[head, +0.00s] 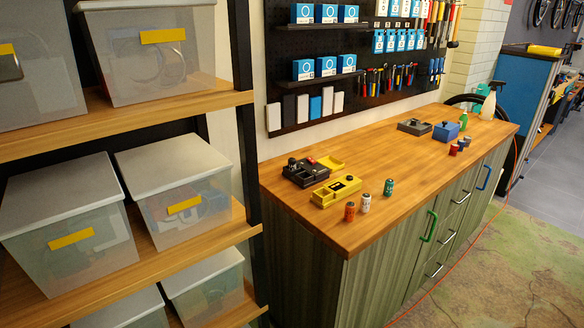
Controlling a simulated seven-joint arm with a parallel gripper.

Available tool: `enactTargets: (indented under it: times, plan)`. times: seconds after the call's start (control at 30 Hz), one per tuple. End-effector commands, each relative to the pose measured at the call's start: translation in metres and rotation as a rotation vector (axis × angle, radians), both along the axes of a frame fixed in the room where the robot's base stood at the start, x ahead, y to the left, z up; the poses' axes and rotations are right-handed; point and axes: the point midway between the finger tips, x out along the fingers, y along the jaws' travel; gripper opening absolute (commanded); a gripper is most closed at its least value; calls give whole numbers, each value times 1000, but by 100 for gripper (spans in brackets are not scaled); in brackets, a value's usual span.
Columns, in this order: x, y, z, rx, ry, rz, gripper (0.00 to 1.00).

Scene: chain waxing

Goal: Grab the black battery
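I cannot clearly pick out a black battery in the head view. Small battery-like cylinders stand upright on the wooden workbench top (420,185): an orange one (349,212), a white one (365,203) and a green one (389,188) near the front edge. Farther along is a cluster of small red and dark ones (460,145), too small to tell apart well. A black device (304,172) with dark knobs lies at the near left of the bench, beside a yellow device (336,191). My gripper is not in view.
A grey device (414,127), a blue device (446,131) and a spray bottle (488,105) stand farther along the bench. A shelf (130,115) with clear bins is at left. A pegboard (360,45) with tools hangs behind. The bench middle is clear.

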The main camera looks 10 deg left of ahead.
Motion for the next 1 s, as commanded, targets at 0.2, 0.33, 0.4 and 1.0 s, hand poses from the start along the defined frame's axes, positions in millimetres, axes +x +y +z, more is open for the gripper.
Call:
enactTargets:
  times: [0.2,0.33,0.4,1.0]
  plan:
    - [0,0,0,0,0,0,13]
    - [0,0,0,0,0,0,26]
    - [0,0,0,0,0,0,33]
    - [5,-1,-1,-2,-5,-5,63]
